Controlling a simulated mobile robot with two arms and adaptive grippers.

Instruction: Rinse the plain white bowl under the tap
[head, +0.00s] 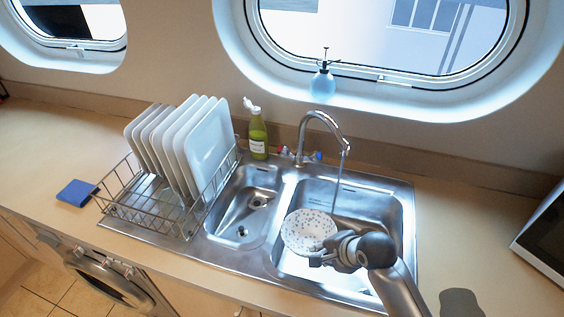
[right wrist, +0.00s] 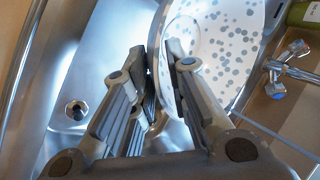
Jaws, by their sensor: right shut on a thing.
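A white bowl with grey-blue spots (head: 304,232) is held tilted over the right basin; no plain white bowl shows. My right gripper (head: 322,256) is shut on the bowl's near rim. In the right wrist view the bowl's spotted inside (right wrist: 225,40) shows beyond the fingers (right wrist: 160,62). The chrome tap (head: 322,118) stands behind the sink with water (head: 338,185) running from its spout. The stream falls by the bowl's right side; I cannot tell whether it touches the bowl. My left gripper is not in view.
The steel sink has a small left basin (head: 246,205) and a larger right basin (head: 372,208). A wire rack with white plates (head: 205,145) stands left. A green bottle (head: 257,135) stands behind. A blue sponge (head: 76,193) lies far left; a white appliance (head: 545,225) stands right.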

